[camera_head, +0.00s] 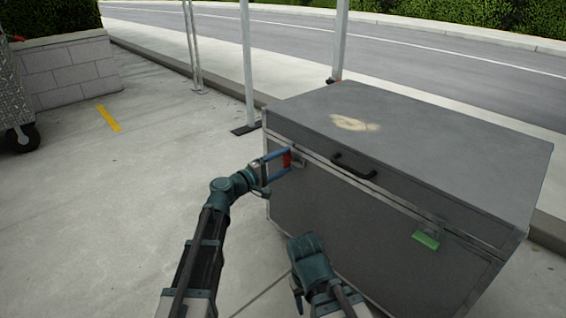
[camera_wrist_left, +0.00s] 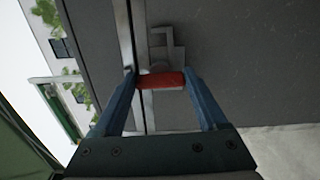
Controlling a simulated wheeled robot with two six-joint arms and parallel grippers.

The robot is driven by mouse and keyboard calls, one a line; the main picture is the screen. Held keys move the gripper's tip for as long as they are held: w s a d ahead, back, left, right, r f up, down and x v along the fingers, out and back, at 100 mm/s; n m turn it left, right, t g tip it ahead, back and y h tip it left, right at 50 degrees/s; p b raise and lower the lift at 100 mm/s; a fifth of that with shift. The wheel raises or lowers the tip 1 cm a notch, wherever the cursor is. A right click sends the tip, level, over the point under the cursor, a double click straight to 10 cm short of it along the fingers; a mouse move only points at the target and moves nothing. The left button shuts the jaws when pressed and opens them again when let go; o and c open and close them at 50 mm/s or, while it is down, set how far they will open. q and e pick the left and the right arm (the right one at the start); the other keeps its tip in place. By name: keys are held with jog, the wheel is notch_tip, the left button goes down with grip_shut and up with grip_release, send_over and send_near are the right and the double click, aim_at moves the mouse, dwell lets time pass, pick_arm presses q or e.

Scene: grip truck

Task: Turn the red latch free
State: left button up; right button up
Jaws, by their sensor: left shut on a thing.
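A large grey case (camera_head: 345,215) with a closed lid stands on the pavement. The red latch (camera_head: 287,160) is on its front face near the left corner, at the lid seam. In the left wrist view the red latch (camera_wrist_left: 162,80) lies crosswise between the blue fingers, below a metal catch plate. My left gripper (camera_head: 280,163) is shut on the red latch, one finger at each end of it. A green latch (camera_head: 426,240) is on the right part of the front. My right arm (camera_head: 310,262) is low in front of the case; its fingertips do not show clearly.
A black handle (camera_head: 353,167) is on the case front between the two latches. Metal poles (camera_head: 248,65) stand behind the case. A wheeled metal box (camera_head: 12,95) is at the far left. The pavement left of the case is clear.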

pick_arm(q)
jog(key=shift+m, duration=0.5)
jog(key=o, duration=1.3)
jog(key=v, duration=1.4)
